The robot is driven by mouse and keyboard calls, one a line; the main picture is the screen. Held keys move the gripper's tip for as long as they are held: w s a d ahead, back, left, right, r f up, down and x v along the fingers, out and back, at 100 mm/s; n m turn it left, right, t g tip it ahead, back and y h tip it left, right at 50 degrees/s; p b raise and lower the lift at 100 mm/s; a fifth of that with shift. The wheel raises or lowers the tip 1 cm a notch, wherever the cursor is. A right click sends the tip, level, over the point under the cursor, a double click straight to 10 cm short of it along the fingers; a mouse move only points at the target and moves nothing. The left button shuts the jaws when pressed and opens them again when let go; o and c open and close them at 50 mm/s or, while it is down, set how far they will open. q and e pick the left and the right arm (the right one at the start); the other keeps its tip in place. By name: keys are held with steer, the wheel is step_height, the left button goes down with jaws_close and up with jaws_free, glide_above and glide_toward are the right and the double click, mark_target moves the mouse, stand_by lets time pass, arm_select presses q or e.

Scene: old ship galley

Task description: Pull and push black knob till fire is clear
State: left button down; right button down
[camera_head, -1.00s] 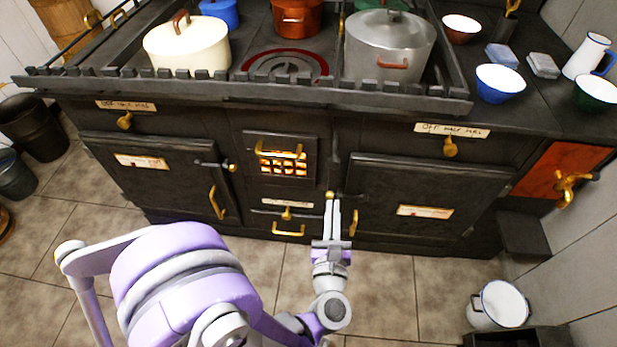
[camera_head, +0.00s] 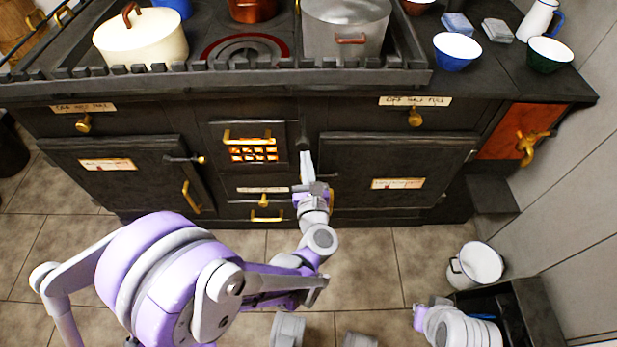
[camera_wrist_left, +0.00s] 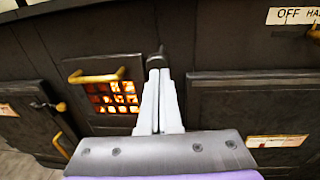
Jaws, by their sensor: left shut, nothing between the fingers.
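The black knob (camera_head: 303,143) is a small dark piece on the stove front, just right of the fire grate; it also shows in the left wrist view (camera_wrist_left: 157,56). The fire (camera_head: 253,152) glows orange behind the grate's bars and shows in the left wrist view too (camera_wrist_left: 112,97). My left gripper (camera_head: 306,154) is shut and empty. In the left wrist view its fingertips (camera_wrist_left: 159,74) lie right at the knob's lower end. I cannot tell whether they touch it.
Pots, including a cream one (camera_head: 141,38) and a steel one (camera_head: 346,27), stand on the railed stove top. Brass handles (camera_head: 193,197) stick out from the stove front. A white bucket (camera_head: 476,264) stands on the floor at right. Tiled floor before the stove is mostly free.

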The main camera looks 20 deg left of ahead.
mark_target(304, 133)
arm_select(q)
steer(key=shift+x, duration=0.9)
steer(key=x, duration=0.7)
steer(key=shift+w+d, duration=0.2)
steer(key=shift+d, duration=0.1)
steer(key=shift+r, duration=0.2)
steer(key=shift+w+a, duration=0.1)
